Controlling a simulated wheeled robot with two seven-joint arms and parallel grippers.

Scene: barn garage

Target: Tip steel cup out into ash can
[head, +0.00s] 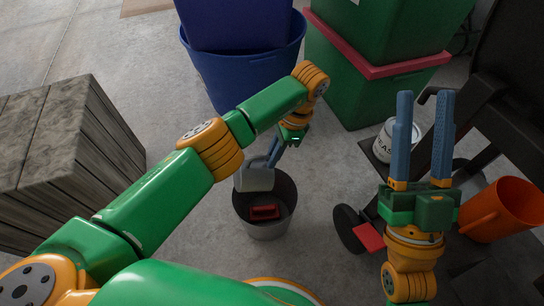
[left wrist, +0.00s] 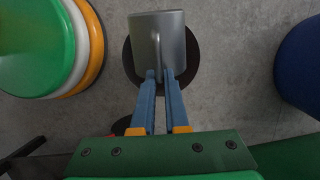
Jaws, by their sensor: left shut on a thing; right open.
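The steel cup (head: 255,178) is a grey metal cup held tilted over the ash can (head: 266,229), a dark-lined metal bucket on the floor. My left gripper (head: 270,160) is shut on the cup's handle; the left wrist view shows the cup (left wrist: 143,45) between the fingertips, with the dark can (left wrist: 190,58) behind it. A small red block (head: 264,212) lies inside the can. The cup's opening is hidden from me. My right gripper (head: 422,140) is open and empty, fingers pointing up, at the right of the head view.
A white tea tin (head: 388,145) and an orange bucket (head: 500,208) stand at the right by a black cart (head: 500,110). A blue tub (head: 245,68) and green crates (head: 375,85) are behind. A wooden block stack (head: 65,150) is at left. The floor around the can is partly clear.

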